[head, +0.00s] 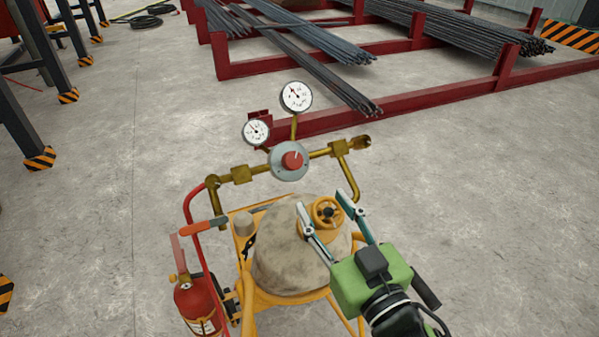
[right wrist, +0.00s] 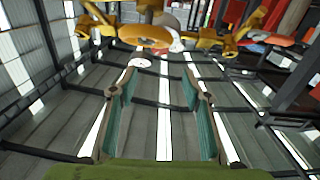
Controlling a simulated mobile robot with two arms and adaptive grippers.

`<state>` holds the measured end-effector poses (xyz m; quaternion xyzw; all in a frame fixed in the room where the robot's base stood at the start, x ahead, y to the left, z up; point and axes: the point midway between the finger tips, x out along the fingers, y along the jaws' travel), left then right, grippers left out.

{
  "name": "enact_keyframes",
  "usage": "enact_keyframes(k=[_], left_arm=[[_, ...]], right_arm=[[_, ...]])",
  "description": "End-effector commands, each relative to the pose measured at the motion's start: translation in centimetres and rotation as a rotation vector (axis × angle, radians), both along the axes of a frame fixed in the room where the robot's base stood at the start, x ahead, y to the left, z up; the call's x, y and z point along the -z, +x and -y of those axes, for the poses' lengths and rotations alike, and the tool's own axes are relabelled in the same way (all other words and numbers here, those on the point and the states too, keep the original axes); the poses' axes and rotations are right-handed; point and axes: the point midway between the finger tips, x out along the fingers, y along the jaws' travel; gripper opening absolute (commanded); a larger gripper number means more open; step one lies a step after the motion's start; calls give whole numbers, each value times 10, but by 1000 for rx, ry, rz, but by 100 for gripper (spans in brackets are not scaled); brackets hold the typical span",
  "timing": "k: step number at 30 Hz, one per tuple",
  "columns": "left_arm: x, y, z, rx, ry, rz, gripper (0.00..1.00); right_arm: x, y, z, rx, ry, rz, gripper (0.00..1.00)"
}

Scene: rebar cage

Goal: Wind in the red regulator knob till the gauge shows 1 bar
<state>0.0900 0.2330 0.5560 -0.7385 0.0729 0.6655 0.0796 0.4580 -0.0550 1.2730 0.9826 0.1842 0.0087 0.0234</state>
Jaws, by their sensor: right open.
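The red knob (head: 292,160) sits at the centre of a round grey regulator body (head: 284,172) on a brass pipe. A larger white gauge (head: 296,97) stands above it, and a smaller white gauge (head: 256,131) is to its upper left. Both have dark needles, but the scales are too small to read. My right gripper (head: 321,199) is open and empty, below and to the right of the knob and apart from it. In the right wrist view its fingers (right wrist: 160,75) stand apart, with yellow and brass parts beyond. My left gripper is not in view.
A red fire extinguisher (head: 197,302) is at lower left. Red racks (head: 400,112) with dark rebar lie behind. The concrete floor at right is clear.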

Motion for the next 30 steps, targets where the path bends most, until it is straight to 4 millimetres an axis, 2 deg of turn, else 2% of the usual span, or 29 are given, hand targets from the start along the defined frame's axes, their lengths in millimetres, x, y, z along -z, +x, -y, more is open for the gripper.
enact_keyframes(k=[3,6,8,14,18,24,30], left_arm=[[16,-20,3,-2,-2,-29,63],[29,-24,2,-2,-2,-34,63],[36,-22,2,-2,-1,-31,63],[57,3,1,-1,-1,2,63],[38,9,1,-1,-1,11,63],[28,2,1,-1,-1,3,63],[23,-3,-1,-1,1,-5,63]], right_arm=[[3,9,-3,1,-2,6,44],[4,17,-5,5,2,6,44],[4,21,-6,5,2,6,44],[4,32,-12,0,-1,6,44],[-4,56,-21,2,-7,-1,44],[-3,86,-33,1,-6,-1,44],[-2,104,-40,1,-4,0,44]])
